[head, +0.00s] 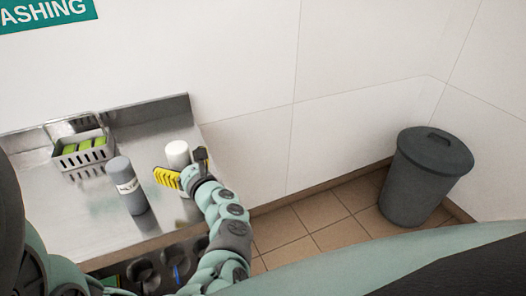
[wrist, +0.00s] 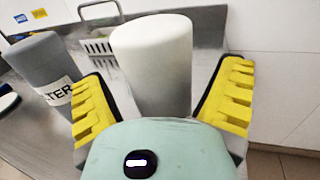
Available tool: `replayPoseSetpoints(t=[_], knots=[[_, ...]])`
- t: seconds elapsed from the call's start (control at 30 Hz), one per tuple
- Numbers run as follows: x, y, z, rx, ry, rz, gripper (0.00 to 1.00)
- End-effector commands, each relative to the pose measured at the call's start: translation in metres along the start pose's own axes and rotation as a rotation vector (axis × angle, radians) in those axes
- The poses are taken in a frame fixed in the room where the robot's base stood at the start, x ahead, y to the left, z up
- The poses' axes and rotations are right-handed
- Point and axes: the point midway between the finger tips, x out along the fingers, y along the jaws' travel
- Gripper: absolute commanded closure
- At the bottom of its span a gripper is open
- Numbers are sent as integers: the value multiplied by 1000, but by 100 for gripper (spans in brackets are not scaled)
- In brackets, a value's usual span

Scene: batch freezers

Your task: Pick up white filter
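The white filter (head: 178,153) is an upright white cylinder near the right end of the steel counter. In the wrist view the white filter (wrist: 152,62) stands between the two yellow-padded fingers of my gripper (wrist: 165,105). The fingers are spread wide, with a visible gap on each side of it. In the head view my gripper (head: 172,178) is low beside the filter and partly hides its lower part.
A grey labelled cylinder (head: 127,185) stands to the left of my gripper and also shows in the wrist view (wrist: 42,62). A basket (head: 84,158) with green items sits behind it. A raised steel edge (head: 150,107) backs the counter. A dark bin (head: 426,178) stands on the floor.

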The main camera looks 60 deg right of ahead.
Motion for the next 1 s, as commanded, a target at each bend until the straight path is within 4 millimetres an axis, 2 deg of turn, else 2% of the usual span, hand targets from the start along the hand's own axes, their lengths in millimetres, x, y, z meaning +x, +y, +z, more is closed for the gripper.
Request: replayPoseSetpoints(t=[0.07,0.73,1.0], knots=[[0,0,0,0,0,1,18],[0,0,0,0,-1,-1,87],[0,0,1,0,-2,-1,89]])
